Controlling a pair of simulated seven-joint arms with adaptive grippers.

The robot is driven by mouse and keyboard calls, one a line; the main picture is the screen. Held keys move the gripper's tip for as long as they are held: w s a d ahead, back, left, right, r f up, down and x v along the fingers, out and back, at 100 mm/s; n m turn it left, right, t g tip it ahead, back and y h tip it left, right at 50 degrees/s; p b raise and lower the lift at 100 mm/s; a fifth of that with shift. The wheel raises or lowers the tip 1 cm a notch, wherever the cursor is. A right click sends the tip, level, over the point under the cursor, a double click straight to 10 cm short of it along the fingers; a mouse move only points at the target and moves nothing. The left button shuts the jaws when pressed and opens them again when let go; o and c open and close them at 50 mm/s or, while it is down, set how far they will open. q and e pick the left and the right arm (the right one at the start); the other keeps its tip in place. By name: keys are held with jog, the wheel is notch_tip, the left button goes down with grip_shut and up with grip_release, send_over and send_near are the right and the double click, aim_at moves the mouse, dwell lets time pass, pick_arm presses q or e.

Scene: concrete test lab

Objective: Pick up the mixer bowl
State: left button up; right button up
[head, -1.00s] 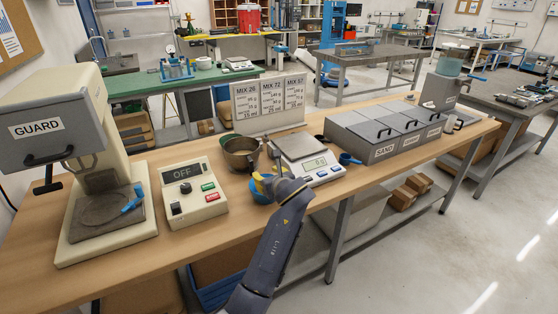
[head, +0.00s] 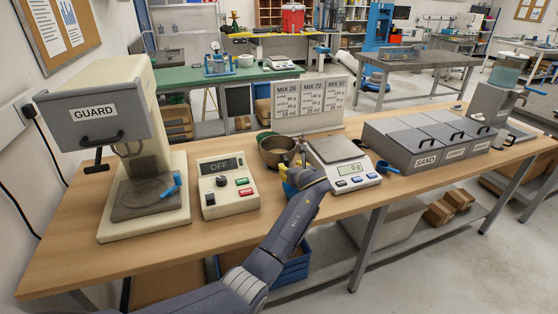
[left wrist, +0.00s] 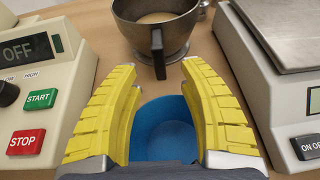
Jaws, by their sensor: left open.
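The mixer bowl (head: 276,152) is a grey steel bowl standing on the wooden bench between the control box and the scale. In the left wrist view the bowl (left wrist: 178,38) is upright, with a pale filling inside and a dark upright handle (left wrist: 158,55) facing my gripper. My left gripper (head: 289,180) is just in front of the bowl in the head view. In the left wrist view its yellow fingers (left wrist: 160,75) are open and empty, with the handle ahead of the gap, apart from both fingertips. My right gripper is not in view.
A blue round container (left wrist: 164,132) is below and between my fingers. The control box (head: 228,184) reads OFF, left of the bowl; the scale (head: 343,163) stands close on the right. The guarded mixer (head: 125,150) is at the left, grey bins (head: 425,145) further right.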

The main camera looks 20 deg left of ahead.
aim_at(287, 165)
pick_arm(q)
jog(key=shift+x, duration=2.8)
jog(key=shift+c, duration=0.5)
grip_shut()
jog(key=shift+s, duration=0.1)
jog(key=shift+r, duration=0.2)
